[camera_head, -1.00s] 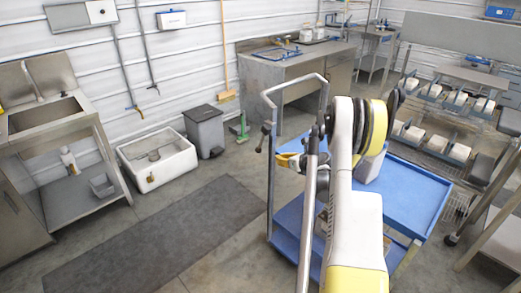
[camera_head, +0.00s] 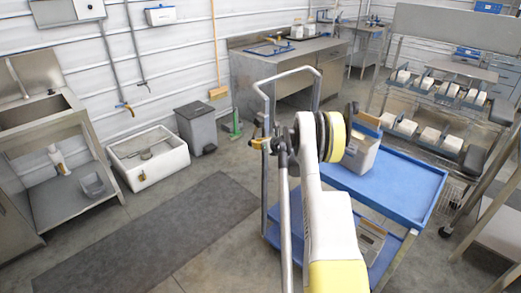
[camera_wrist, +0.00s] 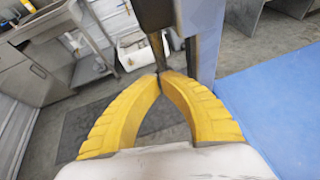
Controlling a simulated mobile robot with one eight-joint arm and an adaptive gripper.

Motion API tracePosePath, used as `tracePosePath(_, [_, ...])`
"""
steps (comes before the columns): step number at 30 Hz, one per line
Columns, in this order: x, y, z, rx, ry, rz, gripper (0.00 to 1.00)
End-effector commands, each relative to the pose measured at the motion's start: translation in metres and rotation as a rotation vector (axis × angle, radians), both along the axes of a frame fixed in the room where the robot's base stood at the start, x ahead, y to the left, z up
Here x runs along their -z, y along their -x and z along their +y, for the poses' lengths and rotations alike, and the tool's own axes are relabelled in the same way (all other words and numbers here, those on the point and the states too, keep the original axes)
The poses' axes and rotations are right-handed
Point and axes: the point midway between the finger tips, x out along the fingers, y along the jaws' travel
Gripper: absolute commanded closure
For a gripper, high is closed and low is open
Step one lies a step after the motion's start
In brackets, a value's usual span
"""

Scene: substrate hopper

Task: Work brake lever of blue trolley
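The blue trolley (camera_head: 400,190) stands right of centre, with its pale tubular handle (camera_head: 285,76) rising at its left end. The brake lever is a dark part with a thin stem (camera_wrist: 158,50) beside the blue upright post (camera_wrist: 204,45) in the wrist view. My gripper (camera_head: 259,144) is at the handle post in the head view, where it mostly hides the lever. In the wrist view the yellow fingertips of my gripper (camera_wrist: 162,74) come together at the lower end of the stem. They appear shut on it, though the contact is small.
A grey box (camera_head: 360,155) stands on the trolley's top, and a device (camera_head: 371,238) lies on its lower shelf. A white basin (camera_head: 148,158) and grey bin (camera_head: 197,128) are along the wall. The floor around the dark mat (camera_head: 150,235) is clear.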

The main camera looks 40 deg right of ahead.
Motion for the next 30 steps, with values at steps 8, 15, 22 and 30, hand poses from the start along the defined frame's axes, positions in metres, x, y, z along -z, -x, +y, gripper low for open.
tracePosePath(8, [-0.002,-0.003,0.0,0.0,0.0,0.0,1.0])
tracePosePath(15, [-0.001,-0.004,0.0,0.0,-0.001,-0.008,1.0])
tracePosePath(22, [0.0,-0.008,0.0,0.001,-0.005,-0.055,1.0])
tracePosePath(30, [-0.001,-0.012,0.0,0.0,-0.008,-0.095,1.0])
